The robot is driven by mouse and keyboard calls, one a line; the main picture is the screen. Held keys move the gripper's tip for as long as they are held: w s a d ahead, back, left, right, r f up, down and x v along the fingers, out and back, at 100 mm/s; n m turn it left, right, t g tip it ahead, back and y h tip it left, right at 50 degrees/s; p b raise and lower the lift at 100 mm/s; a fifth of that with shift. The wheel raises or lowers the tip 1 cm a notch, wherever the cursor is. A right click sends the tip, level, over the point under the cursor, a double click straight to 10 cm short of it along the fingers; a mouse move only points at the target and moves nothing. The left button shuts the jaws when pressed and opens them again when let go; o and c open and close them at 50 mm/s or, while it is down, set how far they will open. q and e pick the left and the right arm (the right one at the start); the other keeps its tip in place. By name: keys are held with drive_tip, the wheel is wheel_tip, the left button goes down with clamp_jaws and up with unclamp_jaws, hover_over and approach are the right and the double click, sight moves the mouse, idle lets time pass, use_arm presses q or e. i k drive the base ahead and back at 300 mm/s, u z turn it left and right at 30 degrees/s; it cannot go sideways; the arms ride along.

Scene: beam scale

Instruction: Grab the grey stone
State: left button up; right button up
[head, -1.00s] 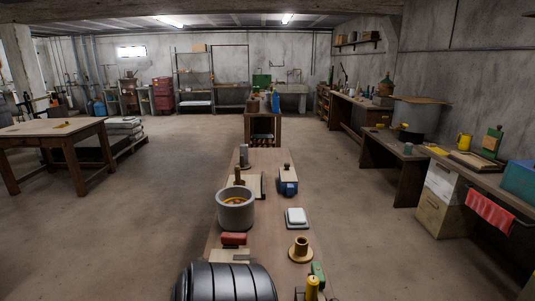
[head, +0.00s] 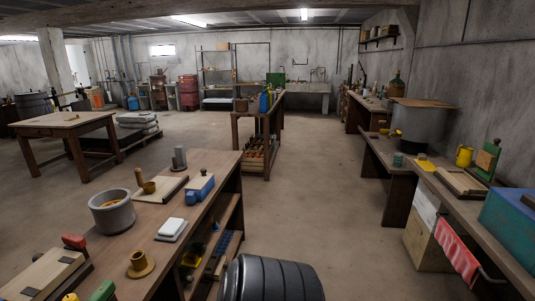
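I cannot make out a grey stone for sure in the head view. A grey round pot (head: 113,219) with something yellow inside stands on the wooden bench (head: 112,252) at the left. A small grey upright piece (head: 179,158) stands at the far part of that bench. A white block (head: 172,228) and a blue tool (head: 200,188) lie near its right edge. Neither of my grippers is in view.
A wooden flanged spool (head: 139,264) stands on the near bench. A second bench (head: 400,165) with a grey drum (head: 418,124), a yellow jug (head: 464,156) and a teal box (head: 509,226) runs along the right. Open floor (head: 320,195) lies between the benches.

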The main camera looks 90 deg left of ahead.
sight(179, 150)
drive_tip(key=i, duration=0.3)
drive_tip(key=u, duration=2.85)
drive_tip(key=i, duration=2.75)
drive_tip(key=u, duration=0.45)
